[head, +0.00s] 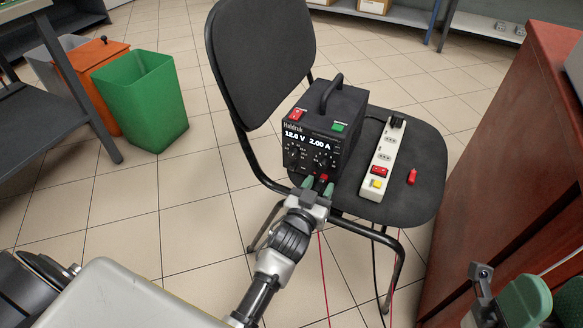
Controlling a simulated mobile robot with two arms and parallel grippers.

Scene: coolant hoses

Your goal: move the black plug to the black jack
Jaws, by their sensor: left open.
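The power supply (335,115) is a dark box with a top handle and a lit display reading 12.0 V and 2.00 A. It stands on the chair seat. A red terminal (323,178) shows low on its front. My left gripper (317,186) is open, its green fingertips close against the lower front of the supply. The fingers cover part of that area; I cannot make out the black jack or a black plug there. A red plug-like piece (412,177) lies on the seat at the right. At the bottom right, green and grey parts (525,300) look like my right gripper, cut off by the edge.
A white power strip (376,184) with a black mains plug (398,121) lies right of the supply. Thin red and black leads hang below the black chair (262,60). A reddish-brown cabinet (520,140) bounds the right. A green bin (142,105) stands left; floor between is clear.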

